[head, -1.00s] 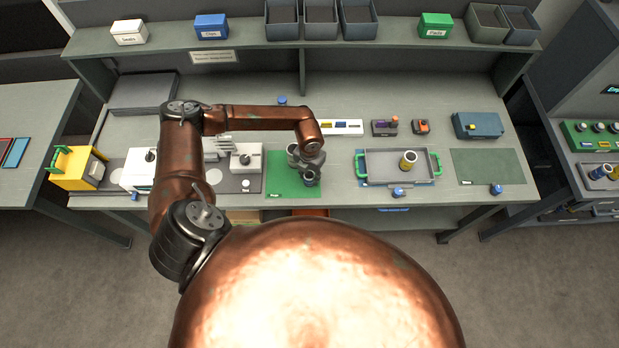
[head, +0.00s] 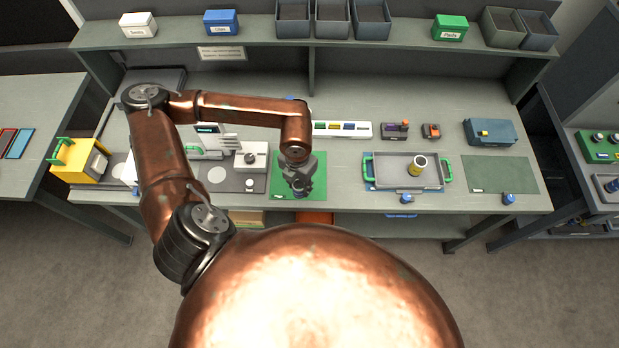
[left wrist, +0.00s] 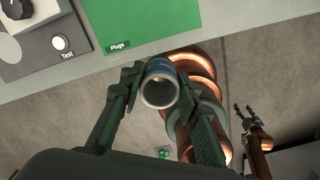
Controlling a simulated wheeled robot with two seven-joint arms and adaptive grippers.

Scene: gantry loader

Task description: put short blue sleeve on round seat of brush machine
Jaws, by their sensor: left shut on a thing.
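My left gripper (head: 299,192) is over the green Plugs mat (head: 312,165) in the head view. In the left wrist view it (left wrist: 150,80) is shut on a short sleeve (left wrist: 160,90) with a blue side and a pale metal rim, its open end facing the camera. In the head view the sleeve is hard to make out. A grey station left of the mat has a pale round disc (head: 216,174) and a white block with a black knob (head: 251,157). I cannot tell which unit is the brush machine. My right gripper (left wrist: 243,108) shows open and empty in the left wrist view.
A yellow machine (head: 80,160) stands at the far left; my left arm partly covers a white unit beside it. A blue box (head: 490,132) stands behind another green mat (head: 500,175).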

